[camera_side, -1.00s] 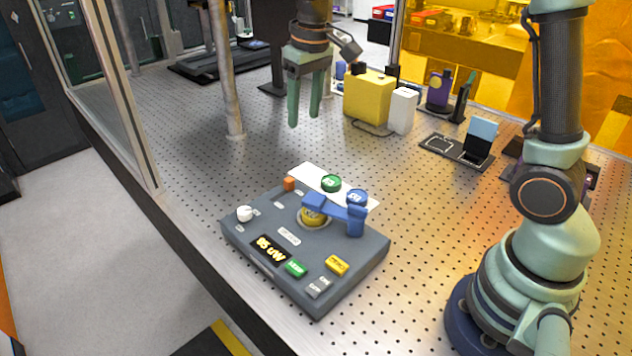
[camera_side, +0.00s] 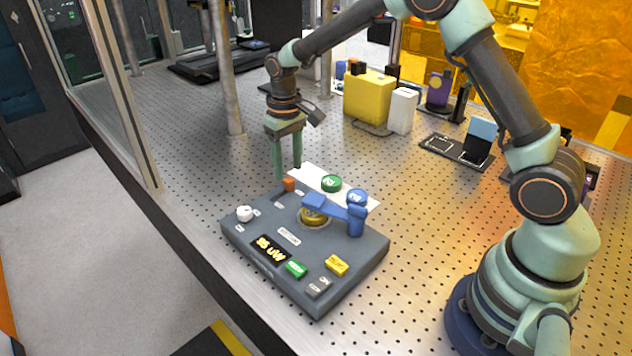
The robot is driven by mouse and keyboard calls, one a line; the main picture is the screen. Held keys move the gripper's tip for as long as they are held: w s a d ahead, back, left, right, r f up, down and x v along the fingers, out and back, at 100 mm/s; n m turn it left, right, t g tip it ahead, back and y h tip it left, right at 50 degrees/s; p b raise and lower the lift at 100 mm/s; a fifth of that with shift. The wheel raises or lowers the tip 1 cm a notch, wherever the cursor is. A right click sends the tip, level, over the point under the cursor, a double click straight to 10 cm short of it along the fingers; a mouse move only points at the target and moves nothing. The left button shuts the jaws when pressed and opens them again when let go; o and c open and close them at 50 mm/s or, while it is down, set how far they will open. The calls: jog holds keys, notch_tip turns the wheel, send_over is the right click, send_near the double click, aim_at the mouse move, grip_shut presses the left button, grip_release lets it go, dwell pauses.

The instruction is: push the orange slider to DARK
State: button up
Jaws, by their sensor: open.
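The orange slider (camera_side: 289,184) is a small orange block at the far left part of the dark grey instrument box (camera_side: 345,281). Its label is too small to read. My gripper (camera_side: 288,172) points down with its fingers apart and empty. The fingers are close to the slider, one to its left and one to its right in the picture. I cannot tell whether they touch it. A yellow display (camera_side: 269,249) on the box is lit.
The box also carries a white knob (camera_side: 245,214), a blue arm (camera_side: 340,209), a green knob (camera_side: 331,183), a green button (camera_side: 296,269) and a yellow button (camera_side: 337,265). A yellow block (camera_side: 368,98) stands behind.

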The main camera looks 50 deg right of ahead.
aim_at(289, 179)
jog(key=shift+f, duration=1.85)
grip_shut()
